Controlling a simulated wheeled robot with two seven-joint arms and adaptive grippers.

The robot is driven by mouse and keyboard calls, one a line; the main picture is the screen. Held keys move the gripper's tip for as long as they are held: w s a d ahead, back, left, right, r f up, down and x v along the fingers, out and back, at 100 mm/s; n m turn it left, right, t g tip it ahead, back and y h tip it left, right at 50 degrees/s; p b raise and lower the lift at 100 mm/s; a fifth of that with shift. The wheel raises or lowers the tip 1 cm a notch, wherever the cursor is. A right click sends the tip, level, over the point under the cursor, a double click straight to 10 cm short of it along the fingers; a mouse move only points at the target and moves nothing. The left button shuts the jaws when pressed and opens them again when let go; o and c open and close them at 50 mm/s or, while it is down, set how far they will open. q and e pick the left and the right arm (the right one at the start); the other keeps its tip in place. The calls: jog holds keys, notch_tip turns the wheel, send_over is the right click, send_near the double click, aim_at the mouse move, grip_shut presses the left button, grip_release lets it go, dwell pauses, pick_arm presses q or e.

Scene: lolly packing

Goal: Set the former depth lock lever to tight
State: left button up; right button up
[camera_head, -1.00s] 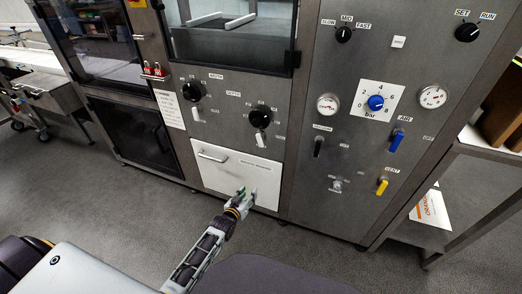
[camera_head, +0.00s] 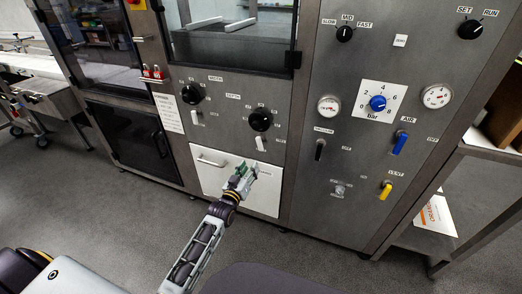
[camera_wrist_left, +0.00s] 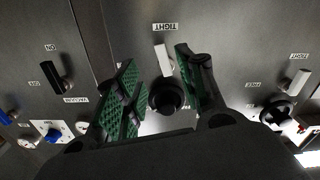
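The depth lock lever, a small pale handle (camera_head: 260,143), sits below the black depth knob (camera_head: 260,120) on the machine's steel front. In the left wrist view, which is turned upside down, the lever (camera_wrist_left: 163,61) lies between the black knob (camera_wrist_left: 166,98) and the TIGHT label (camera_wrist_left: 165,27). It appears between my fingers there, with no contact visible. My left gripper (camera_head: 246,171) is open and empty, in front of the white drawer just below the lever. Its green finger pads (camera_wrist_left: 155,92) are spread apart. My right gripper is not in view.
The width knob (camera_head: 191,93) and its pale lever (camera_head: 195,118) are to the left. A black vacuum lever (camera_head: 319,150), blue air lever (camera_head: 400,144) and yellow vent lever (camera_head: 385,190) are to the right. The white drawer (camera_head: 215,175) has a protruding handle.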

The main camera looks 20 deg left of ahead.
pick_arm(q)
jog(key=shift+w, duration=0.1)
jog(key=b, duration=0.1)
send_near(260, 150)
jog(key=shift+w, duration=1.35)
jog(key=shift+w+d+b, duration=0.2)
jog(key=shift+w+b, duration=0.5)
jog(key=shift+w, duration=1.3)
jog(key=shift+w+b, duration=0.35)
jog(key=shift+w, duration=1.7)
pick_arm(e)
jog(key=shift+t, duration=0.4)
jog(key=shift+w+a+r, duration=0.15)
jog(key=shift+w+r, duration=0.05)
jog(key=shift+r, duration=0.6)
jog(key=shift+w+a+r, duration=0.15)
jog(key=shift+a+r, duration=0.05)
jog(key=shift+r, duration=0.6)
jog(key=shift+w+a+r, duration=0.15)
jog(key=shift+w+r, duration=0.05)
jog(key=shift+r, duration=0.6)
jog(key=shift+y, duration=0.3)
pick_arm(q)
grip_shut()
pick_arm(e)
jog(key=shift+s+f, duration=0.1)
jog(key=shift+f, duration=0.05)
